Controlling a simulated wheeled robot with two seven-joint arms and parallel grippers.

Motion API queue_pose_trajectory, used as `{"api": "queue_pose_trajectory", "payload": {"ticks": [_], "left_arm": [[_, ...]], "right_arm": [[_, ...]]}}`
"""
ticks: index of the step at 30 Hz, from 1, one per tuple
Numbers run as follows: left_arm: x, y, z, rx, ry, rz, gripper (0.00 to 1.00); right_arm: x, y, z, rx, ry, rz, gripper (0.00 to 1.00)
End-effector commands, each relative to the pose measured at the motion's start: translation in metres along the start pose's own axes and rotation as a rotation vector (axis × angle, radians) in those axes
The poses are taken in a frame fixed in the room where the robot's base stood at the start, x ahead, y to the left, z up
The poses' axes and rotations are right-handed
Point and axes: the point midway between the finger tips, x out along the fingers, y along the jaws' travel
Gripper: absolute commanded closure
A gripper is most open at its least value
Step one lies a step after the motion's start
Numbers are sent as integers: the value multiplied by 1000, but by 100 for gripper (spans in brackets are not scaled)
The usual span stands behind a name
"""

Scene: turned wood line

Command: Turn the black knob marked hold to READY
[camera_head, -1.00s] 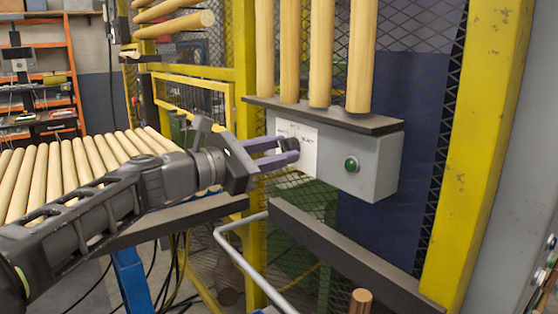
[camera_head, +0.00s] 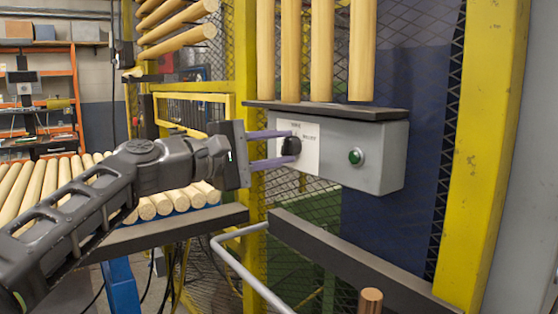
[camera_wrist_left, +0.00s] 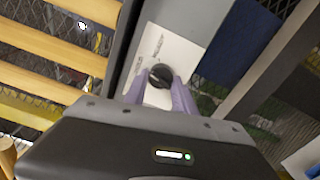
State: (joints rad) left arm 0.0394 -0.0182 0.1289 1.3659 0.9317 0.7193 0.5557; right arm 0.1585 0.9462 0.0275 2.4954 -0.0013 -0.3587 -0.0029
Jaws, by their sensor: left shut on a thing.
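The black knob (camera_head: 291,146) sits on a white label plate (camera_head: 311,152) on the front of a grey control box (camera_head: 377,170). My left gripper (camera_head: 288,147) has its two purple fingers on either side of the knob, one above and one below, closed on it. In the left wrist view the knob (camera_wrist_left: 160,76) shows between the fingertips, with small print on the plate around it. The print is too small to read surely. Which mark the knob points at cannot be told. My right gripper is out of view.
A green button (camera_head: 355,156) is on the same box, right of the knob. A dark ledge (camera_head: 325,110) with upright wooden rods (camera_head: 362,50) is above the box. A grey bent rail (camera_head: 240,265) and a dark beam (camera_head: 350,262) lie below. A yellow post (camera_head: 480,150) stands at right.

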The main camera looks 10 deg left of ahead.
Motion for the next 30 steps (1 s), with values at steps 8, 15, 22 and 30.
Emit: {"api": "queue_pose_trajectory", "payload": {"ticks": [8,15,22,30], "left_arm": [[1,-4,0,263,-2,-1,100],[1,-2,0,488,-2,-1,100],[0,-1,0,664,-2,-2,100],[1,0,1,777,-3,-3,100]], "right_arm": [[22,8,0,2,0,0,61],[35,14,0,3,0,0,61],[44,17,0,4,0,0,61],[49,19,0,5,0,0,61]]}}
